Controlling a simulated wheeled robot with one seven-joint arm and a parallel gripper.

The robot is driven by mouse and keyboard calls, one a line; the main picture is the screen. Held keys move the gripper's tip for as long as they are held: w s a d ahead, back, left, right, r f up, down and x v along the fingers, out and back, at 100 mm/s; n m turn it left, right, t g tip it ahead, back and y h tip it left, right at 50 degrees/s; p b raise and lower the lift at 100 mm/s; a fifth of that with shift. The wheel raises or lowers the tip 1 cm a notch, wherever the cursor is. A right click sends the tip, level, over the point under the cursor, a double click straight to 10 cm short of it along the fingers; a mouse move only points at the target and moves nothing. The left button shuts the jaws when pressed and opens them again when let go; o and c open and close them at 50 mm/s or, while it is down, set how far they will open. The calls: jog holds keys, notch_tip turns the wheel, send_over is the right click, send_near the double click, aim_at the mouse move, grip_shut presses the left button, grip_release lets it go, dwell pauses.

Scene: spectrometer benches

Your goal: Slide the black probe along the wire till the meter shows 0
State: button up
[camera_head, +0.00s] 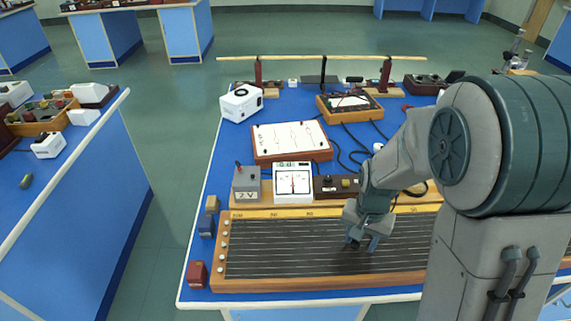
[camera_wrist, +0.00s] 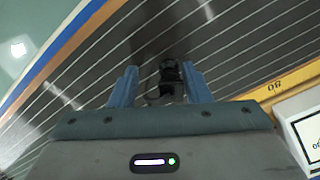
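The long board of parallel wires (camera_head: 290,262) lies along the front of the blue bench, with a wooden frame and a yellow scale. My gripper (camera_head: 362,245) points down at the wires, right of the board's middle. In the wrist view its blue fingers (camera_wrist: 161,75) stand apart with the black probe (camera_wrist: 170,78) between them. The probe is near the right finger, with a gap at the left finger. Whether its tip touches a wire is hidden. The white meter (camera_head: 292,182) stands behind the board, its red needle near upright; the exact reading is too small to tell.
A grey battery box (camera_head: 246,183) stands left of the meter, and a dark key block (camera_head: 335,187) right of it. A white-topped box (camera_head: 290,140) and black cables lie behind. A red block (camera_head: 197,274) sits by the board's left end.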

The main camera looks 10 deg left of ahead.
jog(key=shift+w+a+r, duration=0.1)
jog(key=shift+r, duration=0.25)
notch_tip(320, 180, up, 13)
jog(key=s+d+r+n+t, duration=0.1)
jog(key=s+d, duration=0.3)
jog(key=s, duration=0.2)
jog(key=s+d+r+n+t, duration=0.1)
jog(key=s+d+t, duration=0.1)
jog(key=s+d, duration=0.2)
jog(key=s, duration=0.3)
jog(key=shift+d+n, duration=0.4)
dwell(5.4)
